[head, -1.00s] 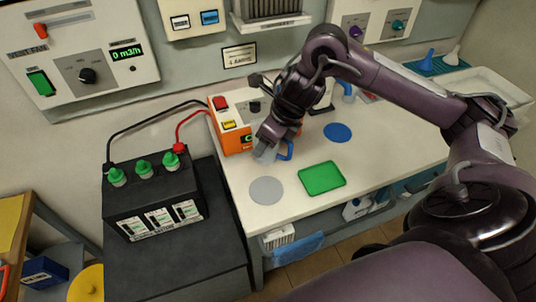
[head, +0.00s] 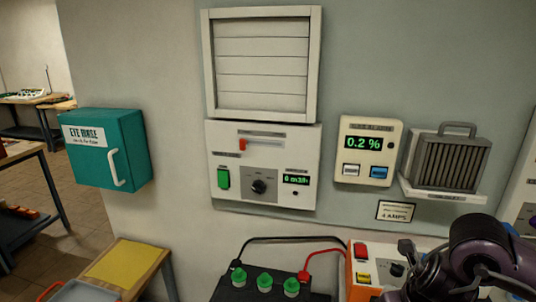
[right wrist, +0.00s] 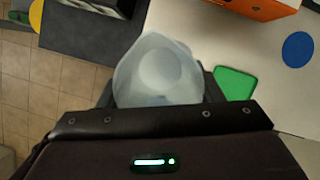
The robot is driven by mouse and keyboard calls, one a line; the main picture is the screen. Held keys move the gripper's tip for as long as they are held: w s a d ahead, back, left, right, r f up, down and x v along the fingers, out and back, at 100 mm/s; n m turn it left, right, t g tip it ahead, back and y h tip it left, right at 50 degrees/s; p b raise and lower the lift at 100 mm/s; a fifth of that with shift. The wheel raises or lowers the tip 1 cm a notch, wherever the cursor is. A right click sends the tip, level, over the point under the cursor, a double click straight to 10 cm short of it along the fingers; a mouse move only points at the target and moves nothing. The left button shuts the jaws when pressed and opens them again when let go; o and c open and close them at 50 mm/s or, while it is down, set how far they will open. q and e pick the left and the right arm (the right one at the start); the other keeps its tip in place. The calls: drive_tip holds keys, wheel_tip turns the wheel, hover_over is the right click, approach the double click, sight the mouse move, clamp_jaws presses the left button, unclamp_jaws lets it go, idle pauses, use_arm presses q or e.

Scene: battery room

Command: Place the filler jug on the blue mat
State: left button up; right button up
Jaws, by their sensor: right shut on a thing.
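The filler jug (right wrist: 158,62) is a translucent pale vessel, seen from above in the right wrist view. My right gripper (right wrist: 160,92) is shut on it and holds it over the left edge of the white table. The blue mat (right wrist: 298,49) is a flat round disc on the table, to the right of the jug and apart from it. In the head view only part of my right arm shows at the lower right; the jug and blue mat are out of that view. My left gripper is not in view.
A green tray (right wrist: 236,84) lies on the table between jug and blue mat. The orange charger (right wrist: 250,6) stands at the back. The black battery (head: 268,288) with green caps sits left of it.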

drive_tip(key=a+m, duration=0.1)
drive_tip(key=a+m+h, duration=0.1)
drive_tip(key=a+f+m, duration=0.1)
drive_tip(key=shift+s+f, duration=0.1)
drive_tip(key=shift+s, duration=0.2)
drive_tip(key=s+a+f+m+g+b, duration=0.1)
drive_tip(key=s+f+m+g, duration=0.1)
drive_tip(key=m, duration=0.9)
drive_tip(key=s+a+f+m+g+b, duration=0.1)
drive_tip(key=m+g, duration=0.3)
drive_tip(key=m, duration=0.8)
drive_tip(key=s+a+f+m+g+b, duration=0.1)
drive_tip(key=s+f+m+g+b, duration=0.2)
drive_tip(key=m, duration=0.8)
drive_tip(key=shift+y, duration=0.4)
drive_tip(key=shift+f, duration=0.1)
